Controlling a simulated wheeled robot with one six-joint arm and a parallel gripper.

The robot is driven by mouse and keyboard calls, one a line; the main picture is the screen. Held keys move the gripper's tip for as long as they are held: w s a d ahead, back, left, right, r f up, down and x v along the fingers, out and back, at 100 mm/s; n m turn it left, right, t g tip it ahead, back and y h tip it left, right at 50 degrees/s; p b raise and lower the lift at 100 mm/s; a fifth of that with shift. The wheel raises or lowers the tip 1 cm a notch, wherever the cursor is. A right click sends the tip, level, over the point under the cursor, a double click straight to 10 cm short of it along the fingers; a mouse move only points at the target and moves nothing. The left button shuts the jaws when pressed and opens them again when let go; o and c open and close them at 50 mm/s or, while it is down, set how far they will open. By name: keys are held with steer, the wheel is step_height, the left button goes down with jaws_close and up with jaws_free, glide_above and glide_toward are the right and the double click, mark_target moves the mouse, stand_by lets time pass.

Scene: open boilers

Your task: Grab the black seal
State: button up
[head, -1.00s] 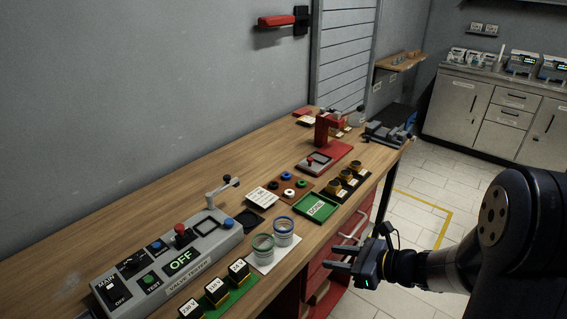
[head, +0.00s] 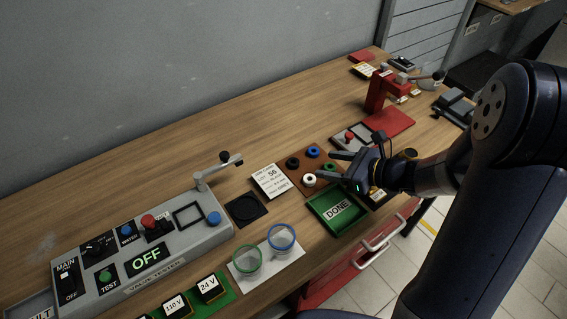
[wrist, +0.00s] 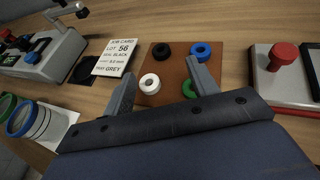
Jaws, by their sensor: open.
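The black seal (head: 292,163) is a small ring on the brown tray (head: 327,152), at its left back corner. In the wrist view the black seal (wrist: 161,50) lies beyond the fingertips, on the far left of the tray. A blue seal (head: 313,151), a white seal (head: 309,180) and a green seal (head: 330,167) share the tray. My gripper (head: 323,166) is open and empty, its fingers reaching over the tray's near side. In the wrist view my gripper (wrist: 160,78) has its two fingers spread, with the white seal showing between them.
A job card (head: 270,182) lies left of the tray, and a green DONE tray (head: 325,221) is in front. A red press (head: 377,95) stands behind right. The valve tester (head: 140,250) and two jars (head: 246,260) are at left. Bench behind the seals is clear.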

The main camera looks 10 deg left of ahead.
mark_target(294, 161)
steer(key=x, duration=0.4)
steer(key=shift+a, duration=0.15)
steer(key=shift+f+p+x, duration=0.2)
steer(key=shift+p+x, duration=0.25)
steer(key=shift+x, duration=1.05)
steer(key=shift+f+p+x, duration=0.25)
steer(key=shift+p+x, duration=0.2)
steer(key=shift+x, duration=1.05)
steer(key=shift+d, duration=0.2)
steer(key=shift+c, duration=0.4)
steer(key=c, duration=1)
